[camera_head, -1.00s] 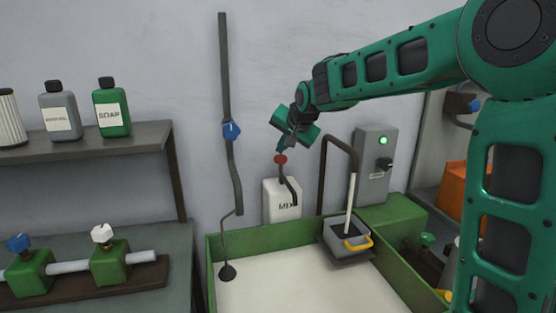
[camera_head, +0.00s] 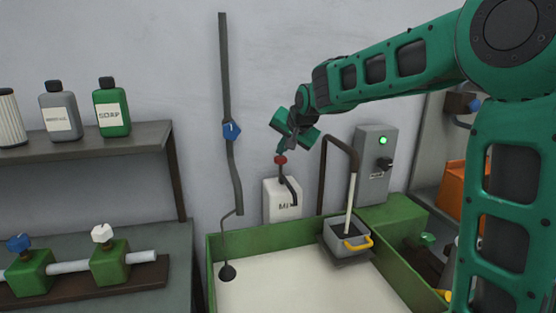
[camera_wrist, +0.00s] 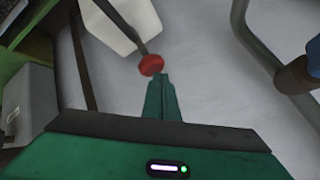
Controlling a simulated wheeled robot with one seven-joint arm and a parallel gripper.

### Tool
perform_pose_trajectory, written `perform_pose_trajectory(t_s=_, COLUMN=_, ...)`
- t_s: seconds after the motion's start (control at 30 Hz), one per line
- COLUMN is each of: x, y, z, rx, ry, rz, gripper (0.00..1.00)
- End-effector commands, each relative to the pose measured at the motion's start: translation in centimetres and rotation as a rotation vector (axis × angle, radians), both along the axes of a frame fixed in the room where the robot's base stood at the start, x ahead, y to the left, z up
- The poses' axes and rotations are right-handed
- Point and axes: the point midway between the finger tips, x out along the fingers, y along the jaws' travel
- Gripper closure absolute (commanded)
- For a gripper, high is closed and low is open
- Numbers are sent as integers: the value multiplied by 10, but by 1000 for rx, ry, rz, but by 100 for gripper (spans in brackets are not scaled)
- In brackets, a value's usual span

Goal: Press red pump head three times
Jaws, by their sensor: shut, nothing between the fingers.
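The container (camera_wrist: 125,22) is partly cut off in the wrist view.
A dark bent pipe (camera_head: 323,170) and a grey box with a green light (camera_head: 374,165) stand to the right. A dark pipe with a blue valve (camera_head: 231,131) runs down the wall to the left. A grey bin (camera_head: 345,236) sits at the tray (camera_head: 300,295).

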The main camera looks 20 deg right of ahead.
Motion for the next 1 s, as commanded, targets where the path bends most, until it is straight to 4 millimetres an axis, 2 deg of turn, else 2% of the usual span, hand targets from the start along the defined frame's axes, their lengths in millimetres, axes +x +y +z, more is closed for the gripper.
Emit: perform_pose_trajectory(t_s=1.0, x=0, y=0, z=-12, rx=0, ry=4, rz=1, gripper=100)
